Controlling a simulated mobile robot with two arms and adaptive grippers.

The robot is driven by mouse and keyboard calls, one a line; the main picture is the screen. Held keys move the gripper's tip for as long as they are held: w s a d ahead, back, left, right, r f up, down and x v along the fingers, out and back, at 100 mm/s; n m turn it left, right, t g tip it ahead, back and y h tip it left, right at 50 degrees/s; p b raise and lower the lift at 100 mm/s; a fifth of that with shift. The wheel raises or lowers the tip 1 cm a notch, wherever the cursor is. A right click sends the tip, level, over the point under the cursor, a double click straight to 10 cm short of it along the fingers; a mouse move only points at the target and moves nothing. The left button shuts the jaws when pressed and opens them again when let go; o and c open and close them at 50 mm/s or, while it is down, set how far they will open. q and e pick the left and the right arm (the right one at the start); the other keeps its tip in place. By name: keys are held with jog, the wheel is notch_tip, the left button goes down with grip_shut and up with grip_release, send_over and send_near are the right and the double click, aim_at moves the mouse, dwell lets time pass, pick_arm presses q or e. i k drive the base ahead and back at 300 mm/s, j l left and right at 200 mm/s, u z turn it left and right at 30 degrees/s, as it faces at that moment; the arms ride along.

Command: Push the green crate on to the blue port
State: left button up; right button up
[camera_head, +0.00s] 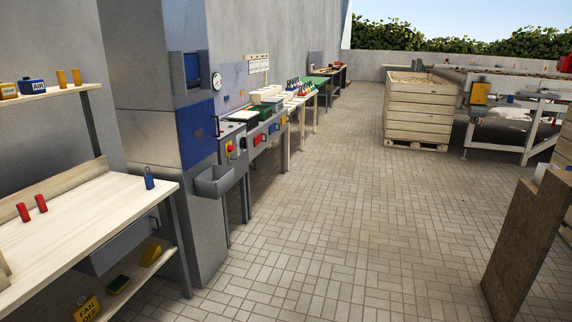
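Neither of my grippers is in view. A small green crate-like item (265,114) sits on a workbench along the left wall, beside white boxes. It is too small to tell for certain that it is the green crate. A blue panel (197,132) is on the front of a tall grey cabinet, with a blue-framed opening (192,66) above it. I cannot tell whether either is the blue port.
A wooden workbench (85,215) with red items and a blue padlock-like item stands at near left. A large wooden crate (418,115) and a conveyor (515,85) stand at the back right. A brown board (525,245) stands at near right. The tiled floor between is clear.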

aim_at(266, 112)
jog(key=i, duration=4.1)
jog(key=i+u, duration=0.25)
jog(key=i, duration=0.25)
jog(key=i+l+u, duration=0.25)
jog(key=i, duration=0.2)
